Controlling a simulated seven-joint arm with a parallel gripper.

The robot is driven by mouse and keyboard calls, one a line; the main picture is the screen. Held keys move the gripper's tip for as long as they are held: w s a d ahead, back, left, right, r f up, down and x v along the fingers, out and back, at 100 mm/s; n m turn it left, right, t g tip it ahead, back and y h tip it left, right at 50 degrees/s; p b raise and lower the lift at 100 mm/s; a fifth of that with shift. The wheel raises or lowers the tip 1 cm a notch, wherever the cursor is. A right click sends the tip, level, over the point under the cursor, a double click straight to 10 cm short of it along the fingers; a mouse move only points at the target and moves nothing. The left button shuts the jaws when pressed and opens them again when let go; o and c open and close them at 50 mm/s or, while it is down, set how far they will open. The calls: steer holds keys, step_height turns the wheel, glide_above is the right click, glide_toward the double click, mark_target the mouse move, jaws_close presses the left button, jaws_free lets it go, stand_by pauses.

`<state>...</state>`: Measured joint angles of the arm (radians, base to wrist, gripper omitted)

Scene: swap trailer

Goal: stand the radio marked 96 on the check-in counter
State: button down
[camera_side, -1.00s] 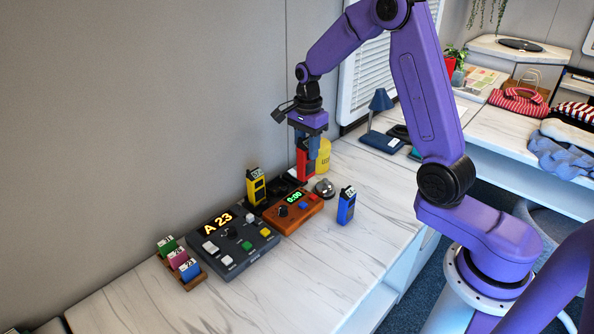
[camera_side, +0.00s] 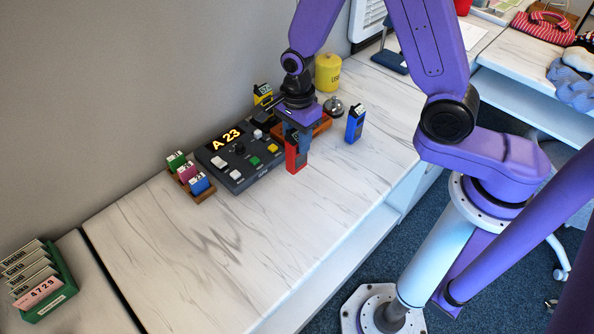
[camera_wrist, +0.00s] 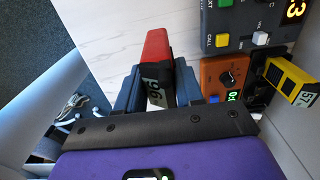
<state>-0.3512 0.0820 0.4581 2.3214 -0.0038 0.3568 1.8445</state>
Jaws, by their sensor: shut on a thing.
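The red radio (camera_side: 296,158) is upright between the fingers of my gripper (camera_side: 295,134), which is shut on its upper part. In the wrist view the radio (camera_wrist: 156,47) sits between the fingers (camera_wrist: 158,90), and its pale label reads 96. It is over the check-in counter (camera_side: 235,240), a white marbled top, in front of the dark call console. I cannot tell whether its base touches the counter. A blue radio (camera_side: 355,123) stands to the right. A yellow radio (camera_side: 262,93) stands behind, partly hidden by my arm; its label shows in the wrist view (camera_wrist: 303,92).
The dark console (camera_side: 240,158) showing A 23 is left of the radio. An orange timer (camera_wrist: 226,72) and a bell (camera_side: 333,106) are behind it. The front-left counter is clear.

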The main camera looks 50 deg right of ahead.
mark_target(297, 158)
steer(key=shift+f, duration=3.3)
steer(key=shift+f, duration=0.1)
steer(key=c, duration=0.7)
jaws_free()
step_height(297, 158, up, 12)
steer(key=shift+r, duration=0.1)
steer(key=shift+r, duration=0.1)
